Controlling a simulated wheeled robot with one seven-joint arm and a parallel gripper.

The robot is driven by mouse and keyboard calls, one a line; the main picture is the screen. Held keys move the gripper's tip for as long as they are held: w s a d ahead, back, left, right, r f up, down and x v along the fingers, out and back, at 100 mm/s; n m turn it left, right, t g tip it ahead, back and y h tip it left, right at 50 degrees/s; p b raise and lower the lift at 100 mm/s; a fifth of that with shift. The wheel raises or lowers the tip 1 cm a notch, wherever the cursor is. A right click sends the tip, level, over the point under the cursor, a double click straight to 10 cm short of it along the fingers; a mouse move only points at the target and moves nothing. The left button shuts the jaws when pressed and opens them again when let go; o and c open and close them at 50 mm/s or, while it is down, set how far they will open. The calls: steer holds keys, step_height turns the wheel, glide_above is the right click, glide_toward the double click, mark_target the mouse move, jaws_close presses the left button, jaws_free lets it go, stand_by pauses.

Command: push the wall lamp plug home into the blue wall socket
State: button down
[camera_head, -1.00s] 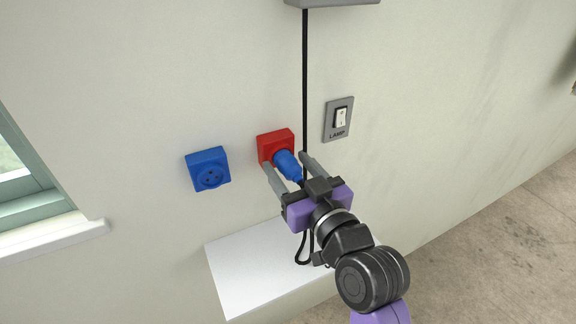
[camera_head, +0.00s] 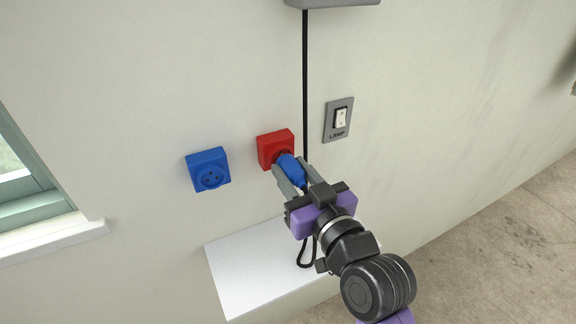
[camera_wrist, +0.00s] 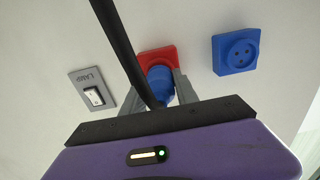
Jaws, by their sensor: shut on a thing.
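The blue plug (camera_head: 291,168) is between the fingers of my gripper (camera_head: 292,170), which is shut on it. The plug is at the front of the red wall socket (camera_head: 275,146); I cannot tell how deep its pins sit there. The blue wall socket (camera_head: 209,170) is to the left on the same wall, with its round face and holes empty. In the wrist view the plug (camera_wrist: 160,84) lies in front of the red socket (camera_wrist: 157,58), partly hidden by the black cord, and the blue socket (camera_wrist: 235,51) is to the right.
A grey lamp switch (camera_head: 339,119) is on the wall right of the red socket. The black cord (camera_head: 305,75) hangs from a grey fixture above and loops near my gripper. A white ledge (camera_head: 240,272) juts out below. The wall between the sockets is clear.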

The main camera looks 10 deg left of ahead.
mark_target(302, 188)
steer(key=shift+v, duration=2.35)
steer(key=shift+s+a, duration=0.1)
